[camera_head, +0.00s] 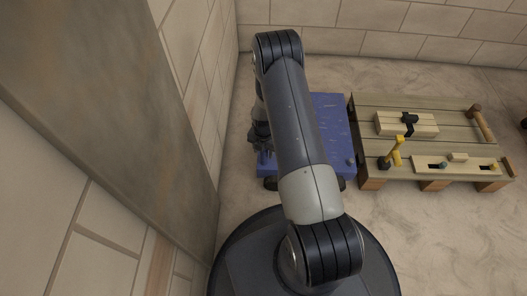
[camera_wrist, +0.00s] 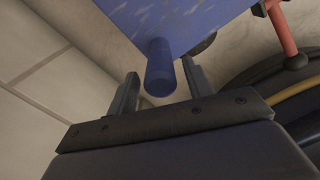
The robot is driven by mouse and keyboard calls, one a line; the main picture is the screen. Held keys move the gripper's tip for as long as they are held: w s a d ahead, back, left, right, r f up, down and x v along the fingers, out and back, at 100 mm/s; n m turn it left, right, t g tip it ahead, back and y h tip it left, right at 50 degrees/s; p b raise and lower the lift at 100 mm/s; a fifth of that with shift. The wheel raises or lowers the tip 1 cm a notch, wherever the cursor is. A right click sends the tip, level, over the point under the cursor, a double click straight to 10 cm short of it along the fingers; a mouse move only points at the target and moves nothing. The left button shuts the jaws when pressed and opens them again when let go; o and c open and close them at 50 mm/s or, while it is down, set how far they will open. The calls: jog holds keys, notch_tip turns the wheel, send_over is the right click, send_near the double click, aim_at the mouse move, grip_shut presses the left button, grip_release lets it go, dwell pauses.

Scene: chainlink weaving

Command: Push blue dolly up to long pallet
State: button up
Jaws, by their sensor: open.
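The blue dolly (camera_head: 335,120) is a flat blue platform on dark wheels, partly hidden behind my arm in the head view. Its right edge lies close beside the left end of the long wooden pallet (camera_head: 450,105); I cannot tell whether they touch. In the wrist view the dolly's underside or side (camera_wrist: 190,15) shows, with a round blue post (camera_wrist: 160,70) standing out from it. My gripper (camera_wrist: 158,85) is open, one finger on each side of the post, with no clear grip on it. In the head view my gripper (camera_head: 262,150) is at the dolly's left side.
The pallet carries a wooden block with a black clamp (camera_head: 409,121), a yellow-handled tool (camera_head: 397,148), and a slotted board (camera_head: 440,167). A tiled wall (camera_head: 205,70) and a grey panel (camera_head: 130,100) stand close on the left. Floor is free in front of the pallet.

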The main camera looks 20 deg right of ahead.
notch_tip(320, 180, up, 9)
jog(key=p, duration=0.3)
jog(key=shift+r, duration=0.15)
dwell(0.6)
